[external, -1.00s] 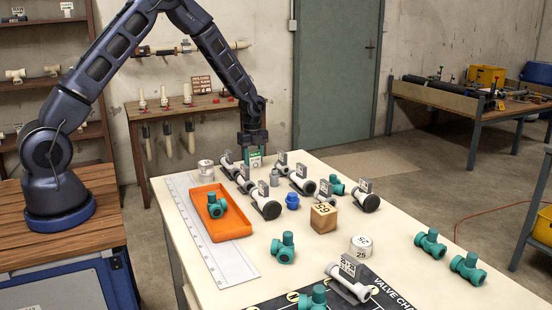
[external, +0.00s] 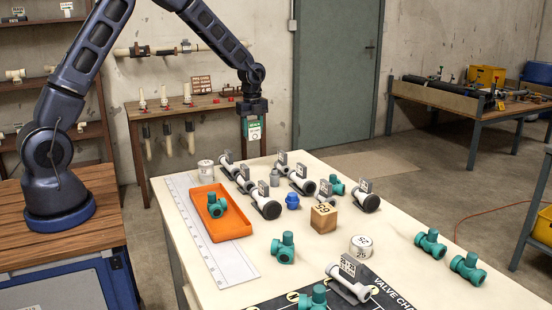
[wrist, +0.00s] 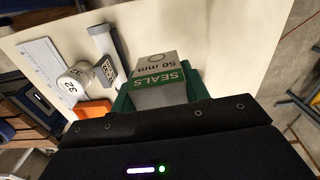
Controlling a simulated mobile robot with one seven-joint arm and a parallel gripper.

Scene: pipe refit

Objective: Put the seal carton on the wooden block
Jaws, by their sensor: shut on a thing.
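The seal carton (external: 253,130) is a small green and white box, held in the air above the far end of the table. My gripper (external: 252,117) is shut on it from above. In the wrist view the carton (wrist: 158,80) shows its "SEALS" and "50 mm" print between my green fingers (wrist: 158,97). The wooden block (external: 323,218) is a light brown cube marked on its faces. It stands on the table right of the middle, nearer the camera than the carton, with its top bare.
Several white pipe pieces with grey tags (external: 265,204), a blue fitting (external: 292,201) and green valves (external: 283,248) stand around the block. A round "25" weight (external: 361,246) is close to its right. An orange tray (external: 222,231) lies at left.

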